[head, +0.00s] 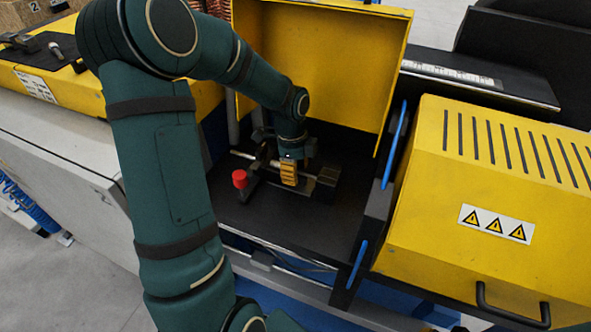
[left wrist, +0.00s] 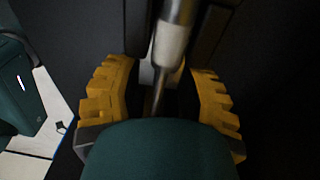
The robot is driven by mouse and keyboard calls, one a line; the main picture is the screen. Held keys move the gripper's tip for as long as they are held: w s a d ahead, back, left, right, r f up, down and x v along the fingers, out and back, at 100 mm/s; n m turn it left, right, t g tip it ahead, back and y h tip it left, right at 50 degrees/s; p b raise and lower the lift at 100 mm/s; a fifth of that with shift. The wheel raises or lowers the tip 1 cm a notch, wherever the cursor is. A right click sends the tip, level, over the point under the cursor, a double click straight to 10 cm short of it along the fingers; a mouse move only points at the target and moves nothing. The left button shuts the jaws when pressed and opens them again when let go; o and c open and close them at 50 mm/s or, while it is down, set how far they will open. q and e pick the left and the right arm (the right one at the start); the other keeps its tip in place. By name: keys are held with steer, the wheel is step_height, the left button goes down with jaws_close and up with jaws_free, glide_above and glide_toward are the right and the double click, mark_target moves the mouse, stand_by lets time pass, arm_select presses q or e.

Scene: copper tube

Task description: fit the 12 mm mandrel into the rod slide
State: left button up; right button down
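My left gripper (head: 289,174) has yellow fingers and reaches down into the open machine bay. In the left wrist view its fingers (left wrist: 160,105) stand apart, with a gap on each side of a silver rod (left wrist: 172,42) that runs between them. The rod has a thicker pale part at the top and a thinner part below. In the head view the silver rod (head: 246,156) lies across the bay at the gripper, toward a dark block (head: 327,178) on the right. I cannot tell mandrel from rod slide here. My right gripper is out of view.
A red knob (head: 240,179) stands left of the gripper. A raised yellow cover (head: 325,70) rises behind the bay. A yellow housing with warning signs (head: 495,190) stands to the right, past a blue-edged upright panel (head: 395,145). The black bay floor (head: 300,225) in front is clear.

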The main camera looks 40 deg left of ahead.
arm_select(q)
step_height(320, 180, up, 12)
steer(key=a, duration=0.1)
steer(key=shift+a, duration=0.15)
stand_by(0.4)
steer(key=shift+f, duration=0.1)
stand_by(0.5)
